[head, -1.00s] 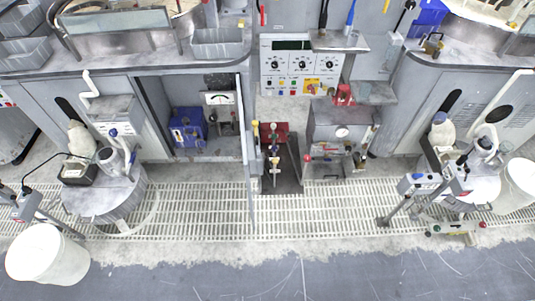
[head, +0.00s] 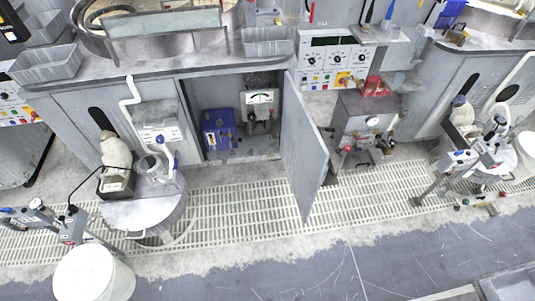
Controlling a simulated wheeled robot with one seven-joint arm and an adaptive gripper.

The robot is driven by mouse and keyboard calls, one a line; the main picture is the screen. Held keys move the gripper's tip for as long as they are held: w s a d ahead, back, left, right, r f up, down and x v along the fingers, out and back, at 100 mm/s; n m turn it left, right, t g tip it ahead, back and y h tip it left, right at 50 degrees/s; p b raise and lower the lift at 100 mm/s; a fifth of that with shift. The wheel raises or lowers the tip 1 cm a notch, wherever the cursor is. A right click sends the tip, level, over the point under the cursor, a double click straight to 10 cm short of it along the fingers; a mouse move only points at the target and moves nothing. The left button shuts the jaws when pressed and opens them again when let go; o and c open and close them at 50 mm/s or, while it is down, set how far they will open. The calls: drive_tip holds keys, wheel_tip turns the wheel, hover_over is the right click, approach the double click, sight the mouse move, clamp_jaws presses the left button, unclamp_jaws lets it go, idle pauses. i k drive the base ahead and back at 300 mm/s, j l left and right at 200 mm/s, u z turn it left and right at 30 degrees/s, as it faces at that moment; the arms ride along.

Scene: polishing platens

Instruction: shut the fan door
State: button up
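In the head view, a grey cabinet door (head: 304,150) stands wide open, swung out from the front of the left platen cabinet (head: 65,110). It is hinged at the right side of the opening, and its lower free edge hangs over the floor grating. I take it as the fan door, though no label is readable. A dark piece of equipment at the top left corner may be part of my arm. My gripper does not show.
A slatted grating (head: 250,205) runs along the floor before the cabinets. A white bucket (head: 92,274) stands at lower left, near a round drum (head: 145,212) with hoses. Grey floor in front is mostly clear.

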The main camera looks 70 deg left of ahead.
sight(305, 156)
drive_tip(key=u, duration=2.3)
drive_tip(key=i+l+u, duration=0.15)
drive_tip(key=u, duration=0.3)
drive_tip(key=i+l+u, duration=0.15)
drive_tip(key=u, duration=0.3)
drive_tip(key=i+l+u, duration=0.1)
drive_tip(key=l+u, duration=0.2)
drive_tip(key=u, duration=0.15)
drive_tip(key=l+u, duration=0.25)
drive_tip(key=u, duration=0.2)
drive_tip(key=i+l, duration=0.1)
drive_tip(key=l, duration=1.65)
drive_tip(key=i+l, duration=0.15)
drive_tip(key=l, duration=1.55)
drive_tip(key=k+j+u, duration=0.35)
drive_tip(key=k, duration=0.15)
drive_tip(key=l, duration=0.1)
